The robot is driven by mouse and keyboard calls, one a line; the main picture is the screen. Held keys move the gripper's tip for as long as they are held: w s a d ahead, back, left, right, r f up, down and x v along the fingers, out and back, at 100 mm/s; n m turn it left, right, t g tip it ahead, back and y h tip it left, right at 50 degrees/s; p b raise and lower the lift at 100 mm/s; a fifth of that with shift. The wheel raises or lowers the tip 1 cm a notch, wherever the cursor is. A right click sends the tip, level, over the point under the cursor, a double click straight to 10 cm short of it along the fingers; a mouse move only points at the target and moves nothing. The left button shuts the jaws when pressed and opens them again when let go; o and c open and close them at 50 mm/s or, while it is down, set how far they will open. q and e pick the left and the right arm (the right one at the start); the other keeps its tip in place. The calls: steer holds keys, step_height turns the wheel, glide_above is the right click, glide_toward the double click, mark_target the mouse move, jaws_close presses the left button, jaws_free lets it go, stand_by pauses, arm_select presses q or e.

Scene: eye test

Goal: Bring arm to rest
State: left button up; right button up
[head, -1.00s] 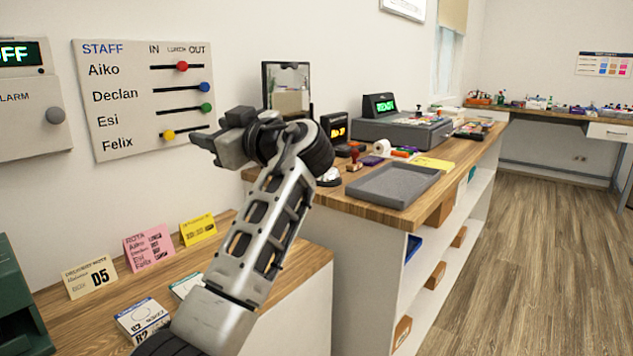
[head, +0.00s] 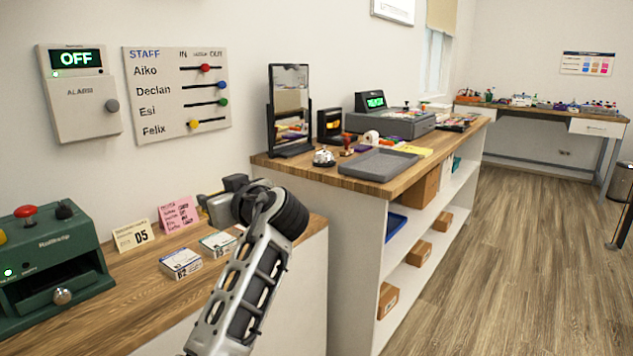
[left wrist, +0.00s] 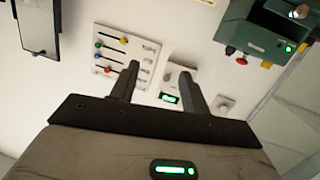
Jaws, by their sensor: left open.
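My left arm comes up from the bottom of the head view. Its gripper (head: 216,202) is above the low wooden counter (head: 130,292), in front of the wall and the note cards. In the left wrist view the two fingers of the left gripper (left wrist: 158,76) stand apart with nothing between them. Beyond them are the staff board (left wrist: 122,56) and the alarm panel (left wrist: 180,85), both at a distance. My right gripper is in neither view.
A green machine (head: 50,255) stands on the low counter at left. Small boxes (head: 181,263) and a pink card (head: 178,215) are near the gripper. The higher counter (head: 375,187) with a grey tray (head: 380,164) and mirror (head: 289,105) is to the right.

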arm_select(q)
step_height(320, 180, down, 13)
steer(key=s+m+h+p, duration=0.1)
steer(key=s+m+h, duration=0.2)
steer(key=m+h, duration=0.1)
steer(key=s+f+m+h+p, duration=0.2)
steer(key=s+f+m+h, duration=0.25)
steer(key=s+f, duration=0.8)
steer(key=s+d+f+m+h+p, duration=0.1)
steer(key=s+h, duration=0.2)
steer(key=s, duration=0.6)
steer(key=s+d+f+m+g+h+p, duration=0.1)
steer(key=s+d+m+h, duration=0.1)
steer(key=s, duration=0.8)
steer(key=shift+s+d+f+h+p, duration=0.15)
steer(key=shift+d+f+h+p, duration=0.1)
steer(key=shift+f+h+p, duration=0.15)
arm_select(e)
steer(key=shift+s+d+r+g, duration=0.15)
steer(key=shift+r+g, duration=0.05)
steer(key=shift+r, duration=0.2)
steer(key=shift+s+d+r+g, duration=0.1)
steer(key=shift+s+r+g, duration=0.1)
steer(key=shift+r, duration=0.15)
